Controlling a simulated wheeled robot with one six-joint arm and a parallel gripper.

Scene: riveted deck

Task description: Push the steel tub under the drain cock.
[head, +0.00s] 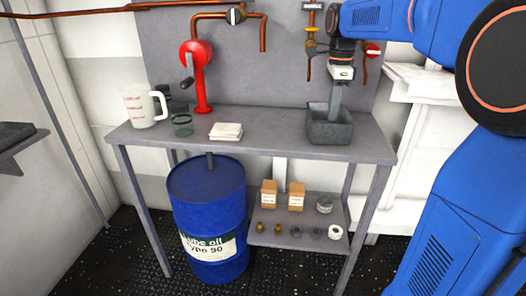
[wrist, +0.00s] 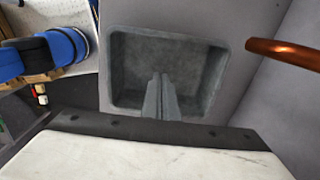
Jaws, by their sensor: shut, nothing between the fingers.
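The steel tub (head: 330,133) is a grey, open rectangular box standing upright at the right end of the bench top. It also shows in the wrist view (wrist: 125,75), looking empty. My gripper (head: 334,115) is shut and empty, with its fingers pointing down at the tub's opening. In the wrist view the fingertips (wrist: 160,77) overlap the tub's inside; whether they touch a wall I cannot tell. Several copper outlets hang above the bench: one with a brass valve (head: 311,46) left of my wrist, one with a red handle (head: 372,49) to its right. I cannot tell which is the drain cock.
A red hand pump (head: 202,80), white jug (head: 143,108), dark glass (head: 183,126) and white pads (head: 226,131) stand on the bench (head: 275,140) at left. The bench is clear between pads and tub. A copper pipe (wrist: 285,53) shows at right in the wrist view.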

